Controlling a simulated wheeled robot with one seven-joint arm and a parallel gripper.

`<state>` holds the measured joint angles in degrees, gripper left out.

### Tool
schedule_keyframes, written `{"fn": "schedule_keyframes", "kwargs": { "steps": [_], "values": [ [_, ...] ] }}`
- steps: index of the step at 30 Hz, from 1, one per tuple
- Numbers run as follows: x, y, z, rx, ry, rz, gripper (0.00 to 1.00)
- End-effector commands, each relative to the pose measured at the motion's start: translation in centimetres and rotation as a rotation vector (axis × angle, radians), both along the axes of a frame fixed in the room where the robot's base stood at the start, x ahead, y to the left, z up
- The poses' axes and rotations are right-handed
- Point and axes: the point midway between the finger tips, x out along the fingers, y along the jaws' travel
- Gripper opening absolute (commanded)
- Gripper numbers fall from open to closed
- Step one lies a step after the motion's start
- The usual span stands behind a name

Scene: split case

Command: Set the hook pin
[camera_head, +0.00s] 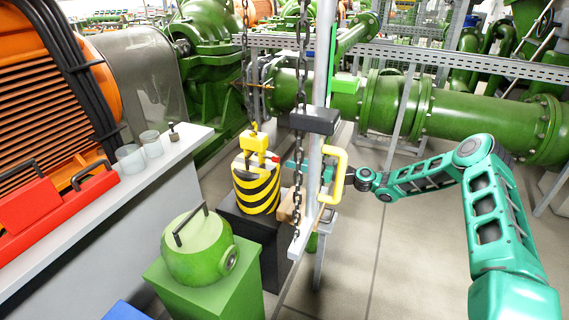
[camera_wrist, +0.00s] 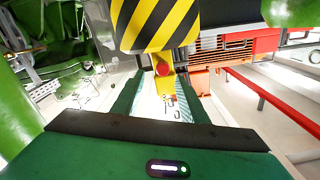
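A yellow-and-black striped weight (camera_head: 256,188) stands on a dark block, with a yellow hook block (camera_head: 252,141) above it on the chain. A small red-ended pin (camera_head: 275,159) shows at the right side of the yellow part. In the wrist view the red round end (camera_wrist: 163,69) sits in front of a yellow piece (camera_wrist: 168,88), below the striped weight (camera_wrist: 155,22) in the picture. My gripper (camera_head: 284,162) reaches in from the right, close to the pin. In the wrist view my gripper's fingers (camera_wrist: 161,84) are apart, with the red end between their tips. Contact cannot be told.
A hanging chain (camera_head: 299,120), a dark block (camera_head: 314,121) and an upright post with a yellow handle (camera_head: 341,175) stand close to my forearm. A green round vessel (camera_head: 198,248) is at the front. A grey ledge (camera_head: 150,180) holds small jars at left. Floor at right is clear.

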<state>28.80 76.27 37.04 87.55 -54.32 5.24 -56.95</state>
Motion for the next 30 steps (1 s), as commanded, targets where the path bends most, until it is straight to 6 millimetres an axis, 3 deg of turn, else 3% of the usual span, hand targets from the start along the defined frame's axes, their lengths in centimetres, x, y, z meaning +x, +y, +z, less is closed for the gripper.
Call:
{"fn": "schedule_keyframes", "kwargs": {
  "steps": [6, 16, 17, 21, 22, 30],
  "values": [
    [-0.9, -2.1, -0.1, 0.000, 0.001, 0.000, 0.40],
    [-1.1, -2.5, -0.1, 0.000, 0.001, 0.000, 0.40],
    [-1.1, -2.5, -0.1, -0.001, 0.000, 0.000, 0.37],
    [-1.4, -2.4, 0.0, -0.019, 0.009, 0.011, 0.04],
    [-1.6, -2.3, 0.0, -0.030, 0.014, 0.017, 0.00],
    [-6.0, -2.6, -0.2, -0.273, 0.161, 0.116, 0.00]
  ]
}}
